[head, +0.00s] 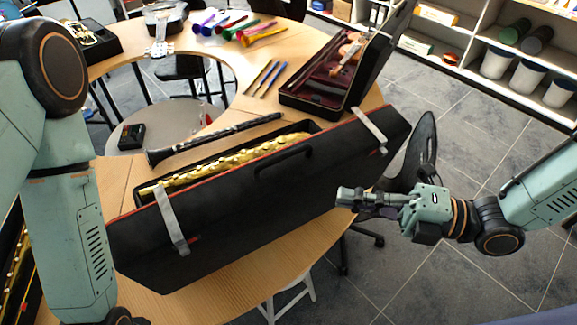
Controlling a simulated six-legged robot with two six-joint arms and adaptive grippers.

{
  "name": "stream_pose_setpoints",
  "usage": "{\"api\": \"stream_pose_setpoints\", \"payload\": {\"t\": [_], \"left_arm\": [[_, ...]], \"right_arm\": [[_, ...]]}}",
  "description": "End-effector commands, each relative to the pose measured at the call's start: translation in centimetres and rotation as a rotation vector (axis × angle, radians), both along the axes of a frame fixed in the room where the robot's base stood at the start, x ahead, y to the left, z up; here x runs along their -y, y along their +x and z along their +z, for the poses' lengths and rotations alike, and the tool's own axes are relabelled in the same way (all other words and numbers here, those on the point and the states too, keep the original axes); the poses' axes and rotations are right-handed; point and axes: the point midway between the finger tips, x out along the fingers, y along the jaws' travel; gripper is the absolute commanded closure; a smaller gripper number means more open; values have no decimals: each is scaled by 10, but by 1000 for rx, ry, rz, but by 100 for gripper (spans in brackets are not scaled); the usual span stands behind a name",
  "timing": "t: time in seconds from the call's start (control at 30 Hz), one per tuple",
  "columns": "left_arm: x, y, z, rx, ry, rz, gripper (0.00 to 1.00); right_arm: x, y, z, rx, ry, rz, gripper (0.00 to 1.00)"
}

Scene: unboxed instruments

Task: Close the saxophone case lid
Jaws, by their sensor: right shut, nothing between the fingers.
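The black saxophone case (213,222) lies on the curved wooden table, with a red-edged long side or lid panel facing me and tilted. A dark handle (283,160) and two pale straps (171,220) are on that panel. The case is open along its far side, and a gold saxophone (235,160) shows in the gap. I cannot tell how far the lid stands open. My right gripper (345,197) is shut and empty, close to the panel's right part; I cannot tell whether it touches. My left arm comes down at the left, its gripper out of view.
A clarinet (215,138) lies just behind the case. An open violin case (313,98) is at the back right, beside several thin sticks (264,78). Coloured horns (238,27) lie farther back. A dark chair (420,155) stands at the right, and a shelf beyond.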

Motion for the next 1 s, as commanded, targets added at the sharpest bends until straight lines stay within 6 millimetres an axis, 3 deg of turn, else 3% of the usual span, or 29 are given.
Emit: {"api": "stream_pose_setpoints", "payload": {"t": [0.5, 1.0], "left_arm": [[0, 1, -11, 1, -1, 0, 20], [0, 1, -8, 1, -1, 0, 20]], "right_arm": [[-39, 14, -3, -3, -4, 1, 100], [-75, 29, -2, -4, -4, -1, 100]]}}
